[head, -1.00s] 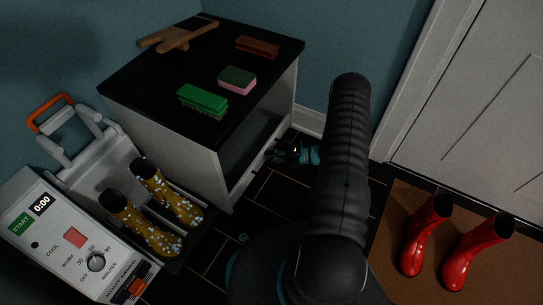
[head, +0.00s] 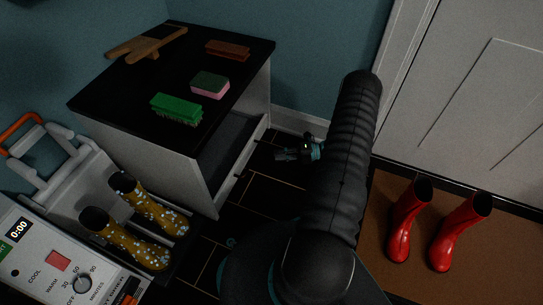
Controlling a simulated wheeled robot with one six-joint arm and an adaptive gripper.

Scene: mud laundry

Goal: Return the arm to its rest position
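My arm rises from the lower middle of the head view as a thick black ribbed column. My gripper (head: 286,155) shows small and dark to the left of the arm, with a teal band at its wrist. It is in front of the cabinet's open drawer side, apart from the drawer's edge as far as I can see. Its fingers are too dark and small to tell whether they are open or shut. I see nothing clearly held in it.
A cabinet (head: 185,170) with a black top carries a green brush (head: 177,108), a sponge (head: 210,86), a brown brush (head: 228,50) and a wooden boot jack (head: 146,44). Yellow boots (head: 150,205) stand on a dryer at left. Red boots (head: 408,220) stand on a brown mat (head: 400,280).

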